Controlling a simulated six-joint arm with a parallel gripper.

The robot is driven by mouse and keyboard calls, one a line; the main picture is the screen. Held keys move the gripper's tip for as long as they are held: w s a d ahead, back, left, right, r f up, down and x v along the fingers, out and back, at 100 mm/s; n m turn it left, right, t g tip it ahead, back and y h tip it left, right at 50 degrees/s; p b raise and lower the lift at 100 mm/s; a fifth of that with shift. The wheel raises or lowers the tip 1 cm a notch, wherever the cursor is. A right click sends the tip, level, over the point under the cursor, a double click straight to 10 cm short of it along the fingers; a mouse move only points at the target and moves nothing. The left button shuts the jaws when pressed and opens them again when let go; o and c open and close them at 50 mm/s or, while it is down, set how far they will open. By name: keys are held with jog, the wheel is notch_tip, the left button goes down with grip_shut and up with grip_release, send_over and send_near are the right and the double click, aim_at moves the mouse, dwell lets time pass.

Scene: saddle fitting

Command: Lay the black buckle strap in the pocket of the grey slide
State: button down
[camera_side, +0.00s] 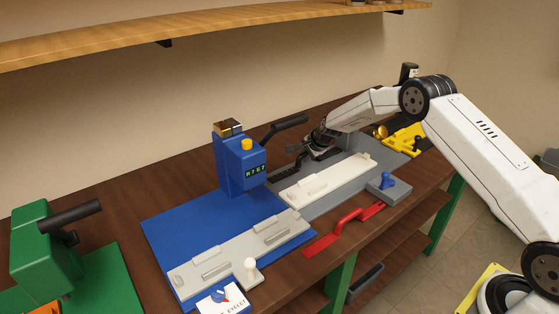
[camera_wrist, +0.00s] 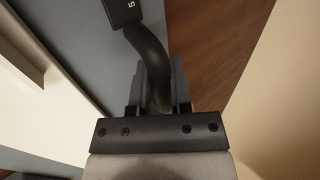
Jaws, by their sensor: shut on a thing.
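The black buckle strap (camera_side: 284,169) is behind the cream slide in the side view. My gripper (camera_side: 316,147) is shut on its curved black grip, which also shows in the wrist view (camera_wrist: 150,52) between the fingers (camera_wrist: 157,92). A flat end marked "5" lies at the top of the wrist view. I cannot tell whether the strap touches the surface below. The grey slide (camera_side: 214,262) lies on the blue plate, left of and nearer than my gripper. It has raised blocks along its edges and a white knob at its near side.
A blue press (camera_side: 240,166) with a black lever stands behind the grey slide. The cream slide (camera_side: 326,180) lies on a grey base. A green press (camera_side: 42,255) stands left.

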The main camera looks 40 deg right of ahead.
jog(key=c, duration=0.5)
grip_release()
jog(key=shift+f, duration=0.1)
jog(key=shift+c, duration=0.2)
jog(key=v, duration=0.7)
jog(key=shift+d+r, duration=0.15)
jog(key=shift+r, duration=0.2)
jog(key=shift+s, duration=0.15)
